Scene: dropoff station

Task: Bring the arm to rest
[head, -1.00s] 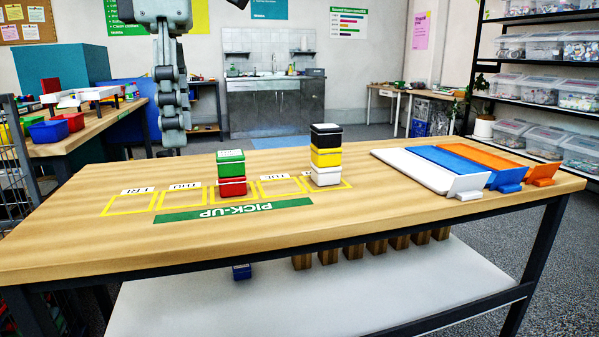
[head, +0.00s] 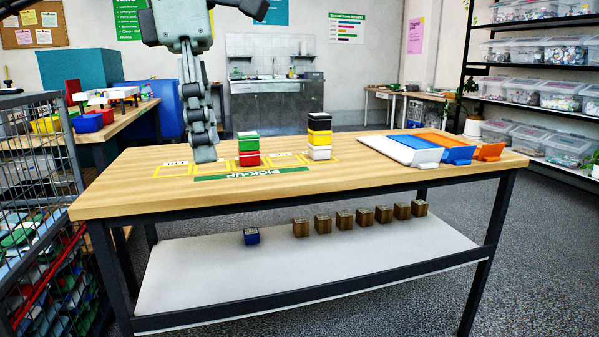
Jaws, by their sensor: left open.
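My left gripper (head: 203,148) hangs down from the top left in the head view, over the left part of the wooden table (head: 330,185). It is open and I see nothing in it. It hides part of the yellow-outlined squares behind it. To its right stands a stack of a green box (head: 247,142) on a red box (head: 249,159). Further right stands a stack of a black box (head: 319,121), a yellow box (head: 319,137) and a white box (head: 319,153). My right gripper is not in view.
White (head: 400,151), blue (head: 433,147) and orange (head: 463,143) trays lie at the table's right end. A blue box (head: 251,237) and several wooden blocks (head: 344,219) sit on the lower shelf (head: 330,265). A wire cage (head: 40,170) stands at the left. Grey floor is clear at the right.

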